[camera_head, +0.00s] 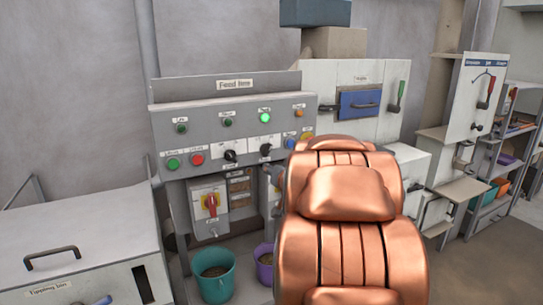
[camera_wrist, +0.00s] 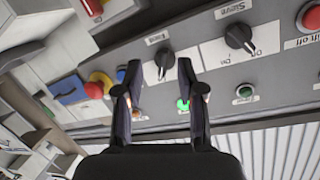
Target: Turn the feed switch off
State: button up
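The feed switch is a black rotary knob (camera_wrist: 164,62) on a pale plate labelled "Feed" in the wrist view. In the head view it is the right-hand black knob (camera_head: 266,149) on the grey panel. A lit green lamp (camera_wrist: 183,105) sits by it, and also shows in the head view (camera_head: 264,117). My gripper (camera_wrist: 159,70) is open, its two dark fingertips apart, with the knob showing between them. Contact cannot be told. In the head view my copper-coloured arm hides the gripper.
The sieve knob (camera_wrist: 238,38) is beside the feed switch, with an unlit lamp (camera_wrist: 244,92). A red button (camera_wrist: 310,17) is further along. A yellow-and-red emergency button (camera_wrist: 96,86) is on the other side. Below the panel are a red-handled switch (camera_head: 211,204) and a teal bucket (camera_head: 215,275).

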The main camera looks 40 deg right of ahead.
aim_at(269, 150)
jog(key=shift+w+d+r+t+y+p, duration=0.15)
jog(key=shift+w+d+r+t, duration=0.3)
jog(key=shift+w+d, duration=0.55)
jog(key=shift+w+d+r+t+y+p, duration=0.1)
jog(key=shift+w+d+r+t+y, duration=0.2)
jog(key=shift+w+d+t, duration=0.65)
jog(key=shift+w+d+r+t+y+p, duration=0.1)
jog(key=shift+w+d+r+t+y, duration=0.2)
jog(key=shift+w+d, duration=0.7)
jog(key=shift+w+a, duration=0.3)
jog(key=shift+a, duration=0.1)
jog(key=shift+c, duration=0.4)
grip_shut()
